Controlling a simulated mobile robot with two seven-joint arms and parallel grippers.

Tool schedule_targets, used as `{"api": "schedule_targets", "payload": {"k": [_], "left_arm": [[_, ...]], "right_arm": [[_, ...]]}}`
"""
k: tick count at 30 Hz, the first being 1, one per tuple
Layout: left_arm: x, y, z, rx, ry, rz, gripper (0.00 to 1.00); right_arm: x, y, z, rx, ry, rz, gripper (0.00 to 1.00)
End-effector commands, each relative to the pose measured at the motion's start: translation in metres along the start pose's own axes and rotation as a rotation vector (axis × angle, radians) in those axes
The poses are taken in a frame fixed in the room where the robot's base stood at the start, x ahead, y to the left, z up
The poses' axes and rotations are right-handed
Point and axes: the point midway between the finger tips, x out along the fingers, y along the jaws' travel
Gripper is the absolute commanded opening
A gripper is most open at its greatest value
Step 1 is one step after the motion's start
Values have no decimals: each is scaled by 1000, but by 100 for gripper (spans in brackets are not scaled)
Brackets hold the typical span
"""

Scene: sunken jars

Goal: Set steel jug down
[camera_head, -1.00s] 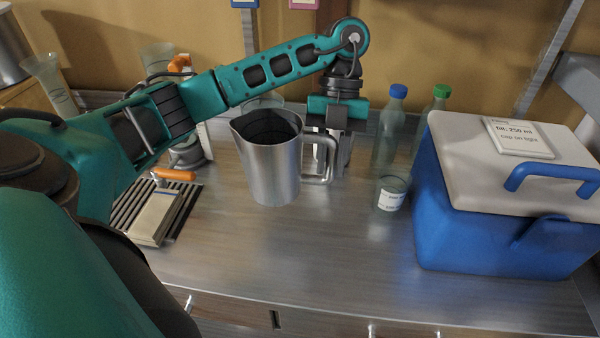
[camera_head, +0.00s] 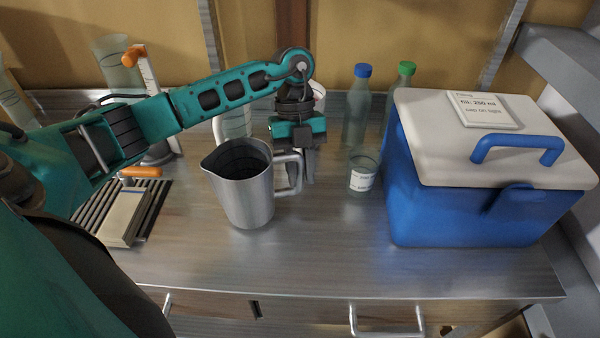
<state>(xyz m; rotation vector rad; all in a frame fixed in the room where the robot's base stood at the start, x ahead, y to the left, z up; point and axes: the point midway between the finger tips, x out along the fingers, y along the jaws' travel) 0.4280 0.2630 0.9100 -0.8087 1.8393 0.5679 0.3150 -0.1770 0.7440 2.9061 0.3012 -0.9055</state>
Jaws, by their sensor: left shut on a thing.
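The steel jug (camera_head: 245,198) is upright at the middle left of the counter in the head view, with its spout to the left and its handle to the right. Black marks show on its inner wall. My left gripper (camera_head: 302,168) points down behind the handle and is shut on it. The handle hides part of the fingers. The jug's base is at or very close to the counter top (camera_head: 330,250); I cannot tell whether it touches. My right gripper is not in view.
A blue cooler (camera_head: 470,215) with a white lid stands right. A labelled glass (camera_head: 362,174) and two capped bottles (camera_head: 356,115) (camera_head: 396,110) stand between it and the jug. A slatted rack (camera_head: 100,205) is left. The front counter is clear.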

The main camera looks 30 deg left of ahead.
Motion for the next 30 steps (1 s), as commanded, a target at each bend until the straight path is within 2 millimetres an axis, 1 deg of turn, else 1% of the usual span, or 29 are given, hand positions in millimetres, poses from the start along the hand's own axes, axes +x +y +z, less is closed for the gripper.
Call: {"api": "schedule_targets", "payload": {"k": [1,3,13,14,21,27,30], "left_arm": [[6,0,2,-1,3,1,0],[10,0,4,-1,1,0,0],[13,0,5,0,0,0,0],[13,0,5,1,0,0,26],[13,0,5,1,0,0,49],[13,0,5,0,0,0,50],[9,0,4,1,0,0,50]], "right_arm": [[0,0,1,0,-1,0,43],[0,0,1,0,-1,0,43],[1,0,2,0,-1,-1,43],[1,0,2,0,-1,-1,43],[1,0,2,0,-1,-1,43],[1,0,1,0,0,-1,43],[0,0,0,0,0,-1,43]]}}
